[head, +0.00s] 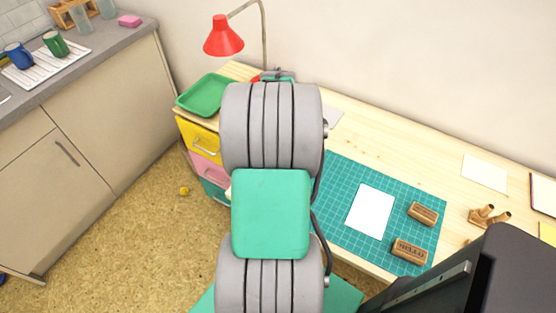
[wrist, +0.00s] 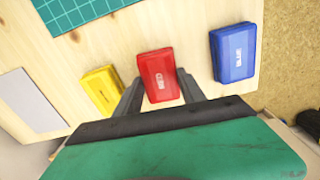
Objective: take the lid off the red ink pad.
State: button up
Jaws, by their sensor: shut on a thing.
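The red ink pad (wrist: 160,76) shows in the wrist view with its lid on top, bearing a pale label. My gripper (wrist: 159,84) has one finger on each side of it and is shut on it. I cannot tell whether the fingers grip only the lid or whether any gap lies under it. In the head view my own arm hides the pad almost wholly and covers the gripper.
A yellow ink pad (wrist: 101,90) lies left of the red one and a blue ink pad (wrist: 233,52) lies to the right, near the table edge. The head view shows a green tray (head: 204,96), a red lamp (head: 223,36) and a teal cutting mat (head: 338,178).

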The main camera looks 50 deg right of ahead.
jog(key=c, duration=0.5)
jog(key=shift+o, duration=0.2)
